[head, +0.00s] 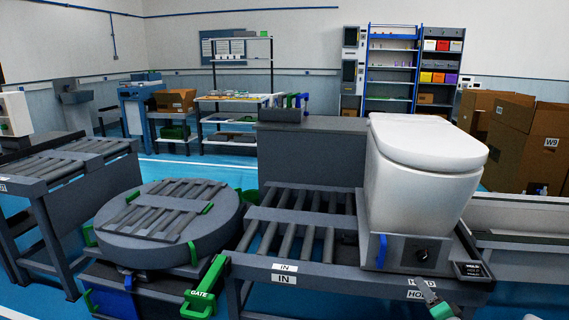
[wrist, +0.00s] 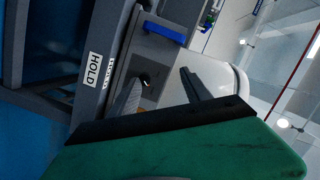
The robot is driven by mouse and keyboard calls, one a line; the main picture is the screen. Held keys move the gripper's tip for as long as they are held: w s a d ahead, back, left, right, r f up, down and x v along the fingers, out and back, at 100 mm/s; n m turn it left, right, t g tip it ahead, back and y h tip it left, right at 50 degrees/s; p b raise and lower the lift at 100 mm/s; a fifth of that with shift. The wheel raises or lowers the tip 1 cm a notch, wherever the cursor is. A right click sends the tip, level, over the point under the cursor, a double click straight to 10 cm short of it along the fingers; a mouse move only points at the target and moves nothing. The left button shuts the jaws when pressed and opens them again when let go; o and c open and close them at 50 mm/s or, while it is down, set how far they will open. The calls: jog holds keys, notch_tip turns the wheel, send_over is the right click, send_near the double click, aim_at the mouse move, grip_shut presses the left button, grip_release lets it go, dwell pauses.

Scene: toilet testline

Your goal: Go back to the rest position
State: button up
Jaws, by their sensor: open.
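My gripper (head: 428,292) shows at the bottom right of the head view, in front of the conveyor's front edge and below the toilet's base. In the wrist view my gripper (wrist: 158,97) has its two dark fingers spread apart with nothing held between them. The white toilet (head: 423,165) stands upright with its lid shut on a grey base (head: 397,252) with a black knob (head: 422,255) and a blue lever (head: 382,251). In the wrist view the knob (wrist: 145,80) shows beyond and between the fingers, apart from them as far as I can tell.
A roller conveyor (head: 293,217) runs under the base, with a small black display (head: 471,269) at its right end. A round turntable (head: 168,222) and a green GATE handle (head: 203,291) are left of it. Cardboard boxes (head: 528,145) stand at right. Blue floor is open behind.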

jog(key=a+r+n+g+y+p, duration=0.25)
jog(key=a+r+n+p, duration=0.35)
jog(key=a, duration=0.5)
jog(key=a+r+n+g+y+p, duration=0.2)
jog(key=a+r+g+p, duration=0.2)
jog(key=a+r, duration=0.5)
jog(key=s+a+r+n+g+h+p, duration=0.2)
jog(key=s+a+r+n+g+p, duration=0.15)
jog(key=s+a+r+p, duration=0.5)
jog(key=s+a+r+g+h+p, duration=0.1)
jog(key=s+r, duration=0.1)
jog(key=s, duration=0.5)
jog(key=s+a+r+g+p, duration=0.2)
jog(key=s+r, duration=0.1)
jog(key=s, duration=0.5)
jog(key=shift+s+a+r+n+g+h, duration=0.15)
jog(key=shift+a+n+g+h, duration=0.05)
jog(key=shift+n+g+h, duration=0.15)
